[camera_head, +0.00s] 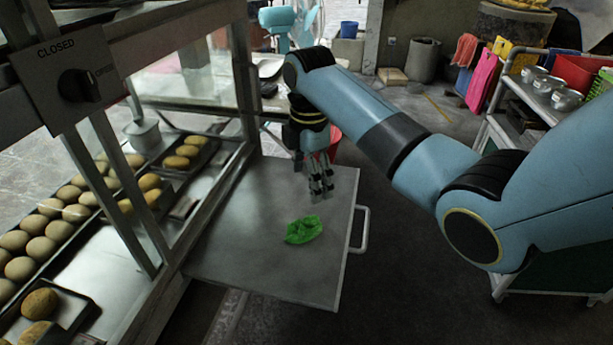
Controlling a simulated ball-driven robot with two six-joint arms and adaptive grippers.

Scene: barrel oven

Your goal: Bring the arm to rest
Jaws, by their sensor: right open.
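My right gripper (321,188) is open and empty. It points down over the far part of the grey metal tray-like panel (225,255), above its surface. My right arm (375,125) reaches in from the right side. A bright green crumpled item (303,230) lies on the panel, nearer to me than the gripper and apart from it. The panel has a metal handle (364,230) on its right edge. My left gripper is not in view.
A glass-fronted cabinet on the left holds trays of round buns (40,245). Its control plate (65,75) reads CLOSED and carries a black knob. A trolley (520,110) with metal pots and a red bin stands at the right. Dark floor lies open right of the panel.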

